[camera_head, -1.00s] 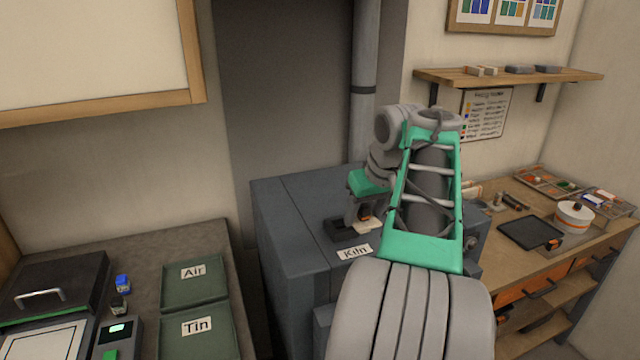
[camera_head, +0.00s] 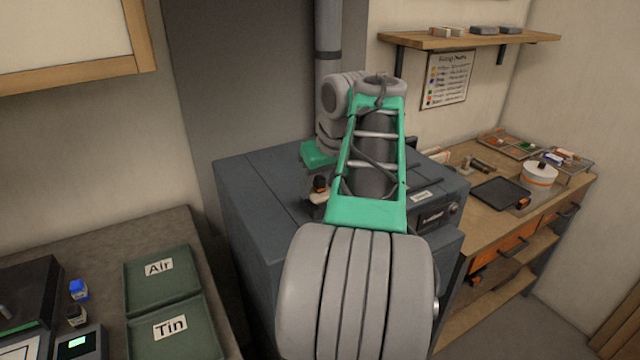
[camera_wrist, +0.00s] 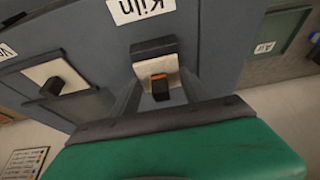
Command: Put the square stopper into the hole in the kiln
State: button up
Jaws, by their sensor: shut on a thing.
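My gripper (camera_wrist: 158,86) is shut on a stopper with a pale, squarish plate (camera_wrist: 157,66) and a dark, orange-tipped knob, seen in the middle of the wrist view. In the head view the orange-tipped knob (camera_head: 319,184) shows left of my forearm. The held stopper is over the top of the grey kiln (camera_head: 250,180). I cannot tell whether it touches the kiln, and the kiln's hole is not clearly visible.
The Air tray (camera_head: 160,275) and Tin tray (camera_head: 172,332) lie on the bench left of the kiln. A wooden bench with a dark tray (camera_head: 499,194) and a white round pot (camera_head: 540,177) is at the right. A pipe (camera_head: 328,70) rises behind the kiln.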

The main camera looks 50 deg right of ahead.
jog(key=shift+s+a+f+b, duration=0.1)
jog(key=shift+f+b, duration=0.15)
jog(key=shift+f, duration=0.15)
jog(key=shift+s+a+f+b, duration=0.1)
jog(key=shift+f+b, duration=0.1)
jog(key=shift+f, duration=0.15)
dwell(0.5)
jog(key=o, duration=1.1)
jog(key=shift+c, duration=0.2)
jog(key=o, duration=0.4)
jog(key=shift+d+f, duration=0.1)
jog(key=shift+f, duration=0.1)
notch_tip(320, 180, up, 6)
jog(key=p, duration=0.5)
jog(key=shift+r+p, duration=0.35)
jog(key=shift+r, duration=0.55)
